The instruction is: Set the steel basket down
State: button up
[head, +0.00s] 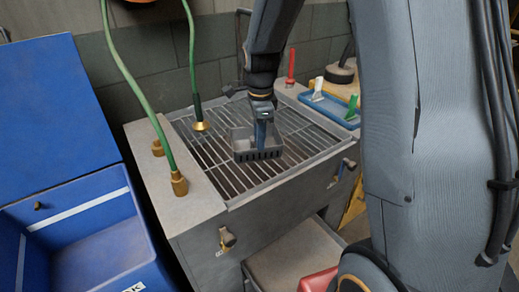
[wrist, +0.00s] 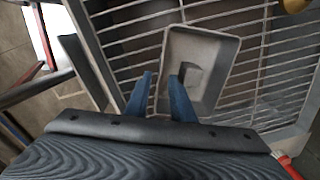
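The steel basket (head: 243,141) is a small grey open-topped box with slotted lower sides. It sits at the middle of the metal grate (head: 205,158) and appears to rest on it; the contact underneath is hidden. My gripper (head: 261,134) points down at the basket from above. In the wrist view the basket (wrist: 210,50) lies slightly turned below the blue fingers of my gripper (wrist: 161,76). One finger is outside its near-left wall and the other is over its inside. The fingers stand apart, with a visible gap around the rim.
A green hose with a brass nozzle (head: 200,126) hangs at the grate's left. A blue tray (head: 329,109) with brushes and a red-handled tool (head: 291,67) stand at the right and back. A blue bin (head: 85,238) is at the left. Bare grate surrounds the basket.

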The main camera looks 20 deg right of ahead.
notch_tip(320, 180, up, 5)
jog(key=b, duration=0.1)
jog(key=s+f+n, duration=0.2)
jog(key=s+n, duration=0.7)
jog(key=s+f+n, duration=0.2)
jog(key=s+n, duration=0.8)
jog(key=shift+s+d+f, duration=0.15)
jog(key=shift+d+f, duration=0.2)
jog(key=shift+f, duration=0.05)
